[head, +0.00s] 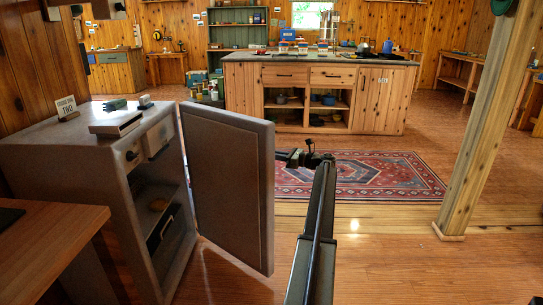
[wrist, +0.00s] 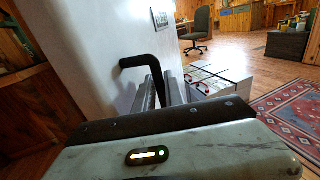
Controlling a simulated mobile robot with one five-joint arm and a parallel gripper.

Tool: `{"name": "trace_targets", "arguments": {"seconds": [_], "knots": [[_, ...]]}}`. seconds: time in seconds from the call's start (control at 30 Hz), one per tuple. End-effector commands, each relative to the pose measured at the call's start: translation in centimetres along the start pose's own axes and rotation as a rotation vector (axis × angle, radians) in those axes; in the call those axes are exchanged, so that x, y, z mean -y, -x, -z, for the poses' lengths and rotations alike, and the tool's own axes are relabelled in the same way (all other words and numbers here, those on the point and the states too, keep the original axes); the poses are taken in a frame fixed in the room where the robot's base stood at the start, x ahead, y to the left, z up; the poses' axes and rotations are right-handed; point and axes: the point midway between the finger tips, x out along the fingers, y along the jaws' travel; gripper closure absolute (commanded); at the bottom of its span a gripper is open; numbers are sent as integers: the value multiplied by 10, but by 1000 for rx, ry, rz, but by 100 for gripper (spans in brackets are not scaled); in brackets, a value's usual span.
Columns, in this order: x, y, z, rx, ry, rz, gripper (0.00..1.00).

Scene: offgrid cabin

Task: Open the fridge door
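The grey fridge (head: 75,185) stands at the left in the head view. Its door (head: 228,185) is swung wide open, with dark shelves showing inside. My gripper (head: 300,158) is just right of the door's free edge, on its outer side. In the wrist view the pale outer face of the door (wrist: 85,60) fills the left. A black bent handle (wrist: 133,62) sticks out from it. The handle's bar runs down between the two fingers of my gripper (wrist: 166,90), which look closed around it; the contact itself is partly hidden.
A wooden counter (head: 70,225) is at the near left. A wooden post (head: 482,125) stands at the right. A kitchen island (head: 385,100) and a patterned rug (head: 385,175) lie beyond the door. The floor (head: 400,270) at the front right is clear.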

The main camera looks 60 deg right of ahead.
Motion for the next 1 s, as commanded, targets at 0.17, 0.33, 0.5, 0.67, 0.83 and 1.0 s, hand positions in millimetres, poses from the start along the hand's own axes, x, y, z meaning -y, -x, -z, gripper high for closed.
{"name": "trace_targets", "arguments": {"seconds": [0.17, 0.33, 0.5, 0.67, 0.83, 1.0], "knots": [[-2, -4, 0, 0, 0, -4, 66], [-2, -4, 0, 1, 0, -5, 66], [-2, 4, 0, 1, 0, -4, 66], [-1, 32, 0, 1, 0, -2, 66], [-1, 64, 0, 0, 0, -4, 66], [-1, 74, 0, 0, 0, -4, 66]]}}
